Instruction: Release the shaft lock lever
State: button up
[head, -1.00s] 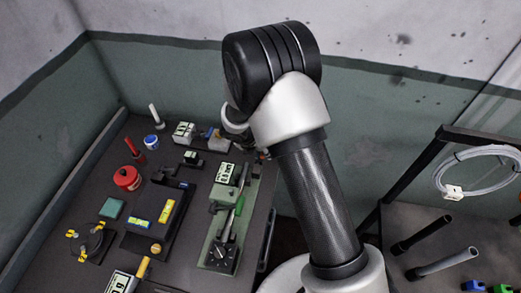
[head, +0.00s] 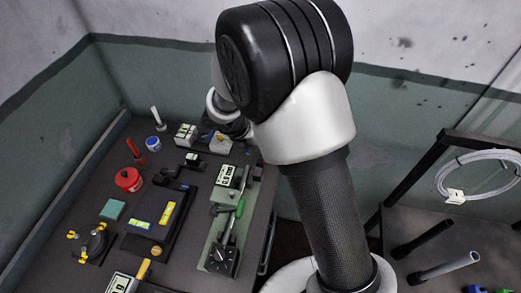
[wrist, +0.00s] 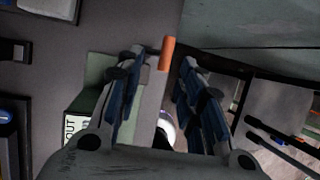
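My gripper (wrist: 163,85) is open in the wrist view, its two blue-grey fingers apart. An orange cylindrical grip (wrist: 167,53) stands near the fingertips, in line with the gap; no contact with either finger is clear. I cannot tell for certain that it is the shaft lock lever. In the head view, my arm hides the fingers and the orange grip. A green-handled bar (head: 239,208) lies over the green fixture (head: 213,240), near a dark knob (head: 221,260).
The dark bench (head: 65,222) holds a red round part (head: 128,179), a blue-and-white jar (head: 153,142) and a block with yellow pieces (head: 140,224). A rack with coiled cable (head: 487,172) stands to the right. Walls close the back and left sides.

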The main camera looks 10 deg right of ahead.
jog(key=v, duration=0.3)
jog(key=shift+c, duration=0.5)
